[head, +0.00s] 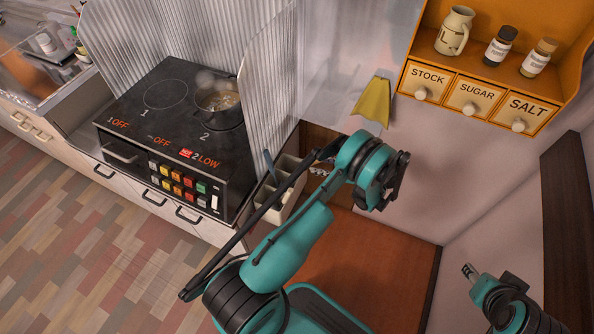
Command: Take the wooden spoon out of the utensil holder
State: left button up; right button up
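The utensil holder (291,184) is a pale box with compartments, standing right of the stove and partly hidden behind my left arm. A thin blue-grey handle (268,161) sticks up at its left side. I cannot make out the wooden spoon clearly. My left gripper (393,184) is dark, to the right of the holder and apart from it; its fingers are too unclear to tell open from shut. My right gripper (474,273) is at the lower right, far from the holder, and its finger state is unclear.
A yellow cloth (376,101) hangs on the wall. An orange spice shelf (489,86) holds jars at the upper right. The brown surface (370,270) below is clear.

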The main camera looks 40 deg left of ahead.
pick_arm(q)
jog(key=shift+x, duration=1.3)
grip_shut()
notch_tip(320, 180, up, 12)
jog(key=p, duration=0.5)
jog(key=shift+r+p, duration=0.15)
jog(key=shift+p, duration=0.15)
notch_tip(320, 180, up, 5)
jog(key=shift+f+p, duration=0.1)
jog(key=shift+p, duration=0.9)
